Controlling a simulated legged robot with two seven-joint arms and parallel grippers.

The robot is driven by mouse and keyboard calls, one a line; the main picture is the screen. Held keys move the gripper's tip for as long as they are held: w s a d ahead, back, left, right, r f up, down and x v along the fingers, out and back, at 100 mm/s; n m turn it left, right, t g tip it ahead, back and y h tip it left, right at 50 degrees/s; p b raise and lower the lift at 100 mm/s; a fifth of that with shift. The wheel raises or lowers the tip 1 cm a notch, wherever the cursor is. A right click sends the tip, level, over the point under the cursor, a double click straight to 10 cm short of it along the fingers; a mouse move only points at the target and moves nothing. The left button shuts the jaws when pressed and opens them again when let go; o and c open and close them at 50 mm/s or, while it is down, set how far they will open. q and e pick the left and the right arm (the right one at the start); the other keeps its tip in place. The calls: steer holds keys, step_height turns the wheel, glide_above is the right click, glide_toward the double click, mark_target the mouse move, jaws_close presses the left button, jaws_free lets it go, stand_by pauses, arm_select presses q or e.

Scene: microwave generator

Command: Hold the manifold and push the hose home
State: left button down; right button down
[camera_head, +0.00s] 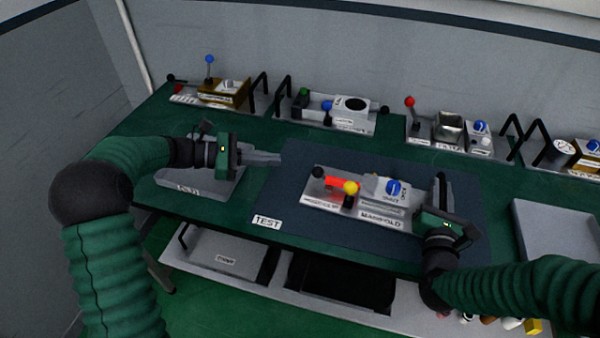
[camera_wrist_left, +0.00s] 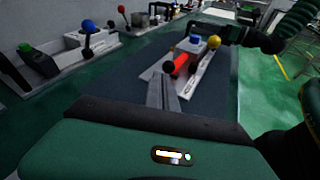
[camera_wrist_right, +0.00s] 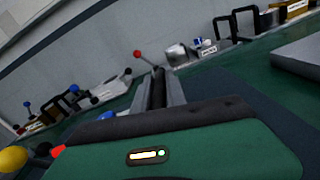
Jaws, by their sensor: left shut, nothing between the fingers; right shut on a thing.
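The manifold (camera_head: 383,219) is a pale block labelled MANIFOLD on the dark mat. It carries a blue knob (camera_head: 393,187), a yellow ball (camera_head: 350,187), a black ball (camera_head: 318,172) and a red cylinder (camera_head: 337,182), which may be the hose end; I cannot tell how far it is seated. The red cylinder also shows in the left wrist view (camera_wrist_left: 180,64). My right gripper (camera_head: 441,184) is shut on the black handle at the manifold's right end. My left gripper (camera_head: 278,159) is shut and empty, left of the manifold and apart from it, its fingers pointing towards it.
Several devices with levers and black handles stand along the back, including one with a red ball lever (camera_head: 409,102). A grey plate (camera_head: 205,183) lies under my left wrist. A grey tray (camera_head: 555,235) is at the right. The mat in front of the manifold is clear by the TEST label (camera_head: 267,221).

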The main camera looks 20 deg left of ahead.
steer(key=shift+f, duration=0.15)
steer(key=c, duration=1.3)
jaws_free()
steer(key=shift+w, duration=0.1)
arm_select(q)
steer(key=v, duration=0.2)
steer(key=shift+s+a, duration=0.1)
steer(key=shift+a, duration=0.25)
steer(key=shift+r, duration=0.1)
arm_select(e)
step_height(320, 180, up, 10)
steer(key=shift+f, duration=0.1)
